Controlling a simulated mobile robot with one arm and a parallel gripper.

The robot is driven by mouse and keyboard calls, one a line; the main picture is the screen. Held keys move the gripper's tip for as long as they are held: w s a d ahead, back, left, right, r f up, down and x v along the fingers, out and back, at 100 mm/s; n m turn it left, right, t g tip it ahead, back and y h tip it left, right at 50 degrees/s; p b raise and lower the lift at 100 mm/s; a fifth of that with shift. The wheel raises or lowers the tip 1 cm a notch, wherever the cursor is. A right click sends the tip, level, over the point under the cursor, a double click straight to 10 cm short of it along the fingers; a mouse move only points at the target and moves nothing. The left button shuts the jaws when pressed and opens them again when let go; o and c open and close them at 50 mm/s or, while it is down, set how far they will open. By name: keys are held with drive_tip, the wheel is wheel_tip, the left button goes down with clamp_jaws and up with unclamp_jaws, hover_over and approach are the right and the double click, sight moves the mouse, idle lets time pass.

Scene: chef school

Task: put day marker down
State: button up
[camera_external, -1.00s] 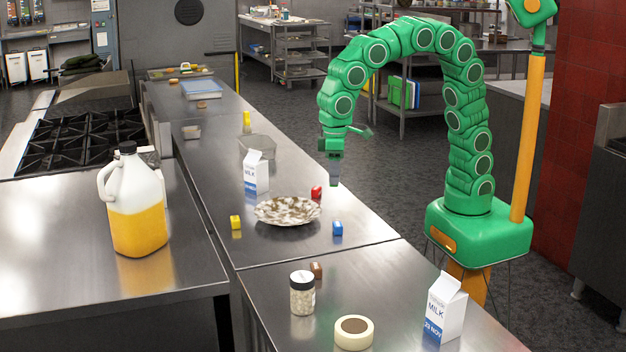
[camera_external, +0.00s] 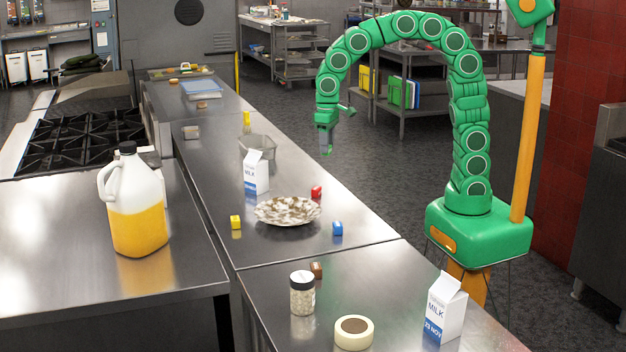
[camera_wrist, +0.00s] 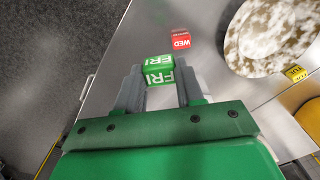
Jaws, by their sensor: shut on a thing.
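My gripper (camera_wrist: 158,88) is shut on a green day marker (camera_wrist: 158,70) lettered FRI, held between its fingers in the wrist view. A blue marker (camera_external: 337,228), a yellow marker (camera_external: 236,222) and a brown block (camera_external: 316,270) also lie on the counter.
A speckled plate (camera_external: 287,211) sits among the markers, with a milk carton (camera_external: 256,175) behind it. A clear container (camera_external: 257,147) stands further back. A jar (camera_external: 302,294), tape-like ring (camera_external: 353,333) and second carton (camera_external: 445,308) stand in front. Bare counter (camera_external: 290,245) lies before the plate.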

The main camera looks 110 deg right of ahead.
drive_tip(key=shift+s+d, duration=0.4)
drive_tip(key=shift+d, duration=0.2)
drive_tip(key=shift+w+d+f, duration=0.15)
drive_tip(key=shift+w+f, duration=0.05)
drive_tip(key=w+d+f, duration=0.1)
drive_tip(key=w+f, duration=0.2)
drive_tip(key=w, duration=0.1)
drive_tip(key=w+d+f, duration=0.2)
drive_tip(key=w+f, duration=0.1)
drive_tip(key=w, duration=0.1)
drive_tip(key=w+d+f, duration=0.1)
drive_tip(key=w+f, duration=0.2)
drive_tip(key=w, duration=0.1)
drive_tip(key=shift+d+f, duration=0.1)
drive_tip(key=shift+d, duration=0.3)
drive_tip(key=shift+w+f, duration=0.15)
drive_tip(key=shift+f, duration=0.05)
drive_tip(key=shift+w+d+f, duration=0.1)
drive_tip(key=shift+f, duration=1.45)
drive_tip(key=shift+f, duration=0.15)
drive_tip(key=o, duration=1)
